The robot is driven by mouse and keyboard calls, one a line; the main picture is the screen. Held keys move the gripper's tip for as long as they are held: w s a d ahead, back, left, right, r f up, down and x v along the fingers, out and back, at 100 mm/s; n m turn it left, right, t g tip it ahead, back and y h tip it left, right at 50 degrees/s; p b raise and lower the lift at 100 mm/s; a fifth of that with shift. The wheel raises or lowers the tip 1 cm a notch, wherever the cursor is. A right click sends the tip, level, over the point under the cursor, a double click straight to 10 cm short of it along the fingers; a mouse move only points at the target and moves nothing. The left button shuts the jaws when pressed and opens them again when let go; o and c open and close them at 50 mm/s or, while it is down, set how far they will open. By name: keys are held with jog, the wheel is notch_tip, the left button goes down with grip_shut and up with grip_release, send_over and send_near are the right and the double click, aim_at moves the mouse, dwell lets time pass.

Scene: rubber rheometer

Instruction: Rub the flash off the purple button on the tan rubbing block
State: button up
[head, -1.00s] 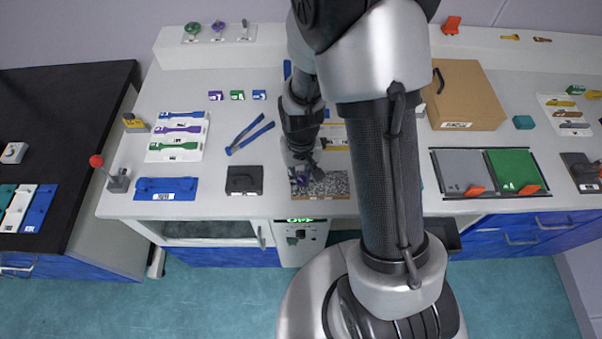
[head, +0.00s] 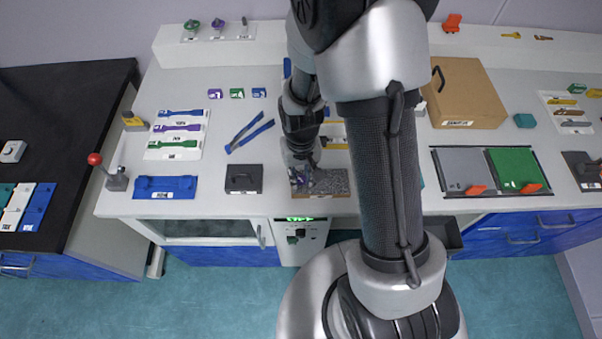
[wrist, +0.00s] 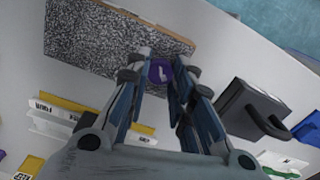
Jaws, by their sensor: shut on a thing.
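The purple button (wrist: 160,72) is a small round disc with a pale mark, held between my two fingertips in the wrist view. My gripper (wrist: 161,68) is shut on it. The rubbing block (wrist: 100,42) has a speckled black-and-white top and a tan edge. In the wrist view the button appears over the block's right end; I cannot tell whether they touch. In the head view the block (head: 331,184) lies at the front of the white bench, and my gripper (head: 302,172) is over its left part. Any flash on the button is too small to make out.
A black handled block (head: 243,180) stands just left of the rubbing block. Blue tongs (head: 249,134) lie behind it. A blue tray (head: 165,188) and a red-knobbed lever (head: 95,159) are further left. Grey and green panels (head: 515,170) lie right.

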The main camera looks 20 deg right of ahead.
jog(key=shift+f, duration=0.1)
dwell(0.3)
jog(key=o, duration=1)
jog(key=shift+o, duration=0.2)
jog(key=shift+r, duration=0.3)
jog(key=shift+c, duration=0.2)
grip_shut()
dwell(0.4)
